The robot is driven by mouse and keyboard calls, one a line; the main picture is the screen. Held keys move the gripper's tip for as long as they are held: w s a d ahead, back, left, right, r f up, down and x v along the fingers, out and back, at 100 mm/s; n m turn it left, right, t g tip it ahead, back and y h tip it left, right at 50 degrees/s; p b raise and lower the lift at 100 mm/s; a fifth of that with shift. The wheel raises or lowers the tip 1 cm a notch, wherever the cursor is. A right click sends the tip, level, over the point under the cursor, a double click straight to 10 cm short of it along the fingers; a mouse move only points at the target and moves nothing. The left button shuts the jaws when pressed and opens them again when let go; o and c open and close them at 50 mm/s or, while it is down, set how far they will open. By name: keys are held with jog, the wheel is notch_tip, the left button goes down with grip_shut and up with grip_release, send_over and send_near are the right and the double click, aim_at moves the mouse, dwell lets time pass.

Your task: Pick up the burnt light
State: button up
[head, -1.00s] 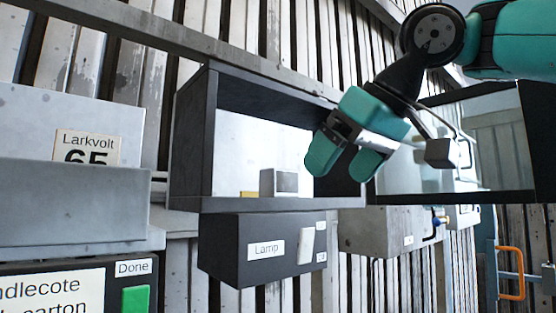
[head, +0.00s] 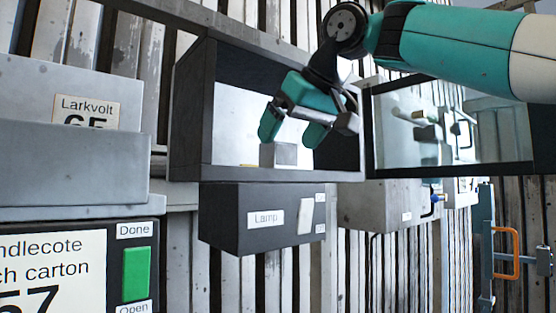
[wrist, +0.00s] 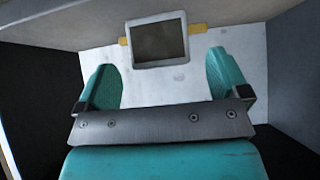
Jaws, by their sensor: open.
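The burnt light looks to be the small grey, dark-faced block (head: 279,155) at the back of the open dark box (head: 190,110). In the wrist view the block (wrist: 159,42) is a dark square in a light grey frame, with yellow pieces showing at both sides. My gripper (head: 293,133) is open and empty at the mouth of the box, just in front of and above the block. In the wrist view its two teal fingers (wrist: 163,80) are spread, with the block beyond them, roughly centred and not touched.
A dark "Lamp" box (head: 235,220) with a light switch hangs below the open box. The glass door (head: 450,120) stands open at right. At left are a grey Larkvolt bin (head: 70,165) and a green Done button (head: 136,273). Box walls flank my gripper.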

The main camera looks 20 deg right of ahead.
aim_at(281, 143)
jog(key=b+x, duration=0.1)
jog(key=x, duration=0.2)
jog(key=shift+w+a, duration=0.1)
jog(key=shift+w, duration=0.25)
jog(key=c, duration=1)
jog(key=shift+c, duration=0.2)
jog(key=shift+s+r+p, duration=0.1)
jog(key=shift+r+p, duration=0.2)
jog(key=shift+p, duration=0.05)
